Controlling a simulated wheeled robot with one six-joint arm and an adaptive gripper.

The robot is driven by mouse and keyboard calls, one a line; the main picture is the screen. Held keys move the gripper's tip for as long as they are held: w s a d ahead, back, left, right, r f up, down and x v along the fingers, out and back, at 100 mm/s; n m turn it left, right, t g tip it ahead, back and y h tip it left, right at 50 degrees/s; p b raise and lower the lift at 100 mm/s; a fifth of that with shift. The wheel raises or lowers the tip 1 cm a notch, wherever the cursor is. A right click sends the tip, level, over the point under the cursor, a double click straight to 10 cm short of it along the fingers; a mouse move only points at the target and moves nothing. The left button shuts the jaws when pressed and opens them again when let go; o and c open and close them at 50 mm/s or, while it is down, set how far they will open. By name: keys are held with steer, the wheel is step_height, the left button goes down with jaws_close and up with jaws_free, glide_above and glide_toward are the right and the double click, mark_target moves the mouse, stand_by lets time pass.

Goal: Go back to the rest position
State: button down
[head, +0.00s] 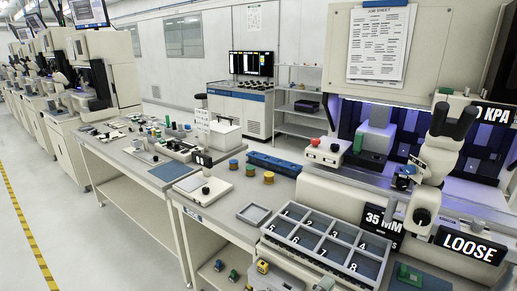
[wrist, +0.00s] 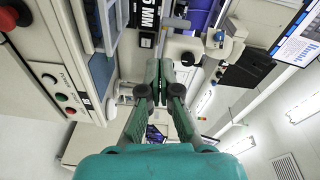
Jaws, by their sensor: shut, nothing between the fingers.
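My gripper (wrist: 159,70) shows in the wrist view, its teal body at the bottom and its two dark green fingers reaching up to the middle. The fingertips are together and hold nothing. They are seen in front of the bonder station, and I see no contact with anything. My arm and gripper do not show in the head view. The rest position itself is not marked in either view.
In the head view, a numbered compartment tray (head: 327,243) sits front right, below the microscope (head: 437,155). A long bench (head: 150,170) and free floor (head: 70,235) lie left. In the wrist view, a button panel (wrist: 62,92) is left and a monitor (wrist: 297,38) upper right.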

steer(key=s+d+f+n+t+y, duration=0.1)
steer(key=s+d+f+n+y, duration=0.1)
steer(key=s+f+n+y, duration=0.5)
steer(key=s+d+f+n+y, duration=0.1)
steer(key=s+f+n+y, duration=0.2)
steer(key=s+f+n, duration=0.8)
steer(key=s+r+n+y, duration=0.1)
steer(key=s+r+n, duration=0.1)
steer(key=s, duration=0.8)
steer(key=s+d+r+n+t+y, duration=0.1)
steer(key=s+r+n, duration=0.2)
steer(key=s, duration=0.8)
steer(key=shift+n, duration=0.9)
stand_by(0.4)
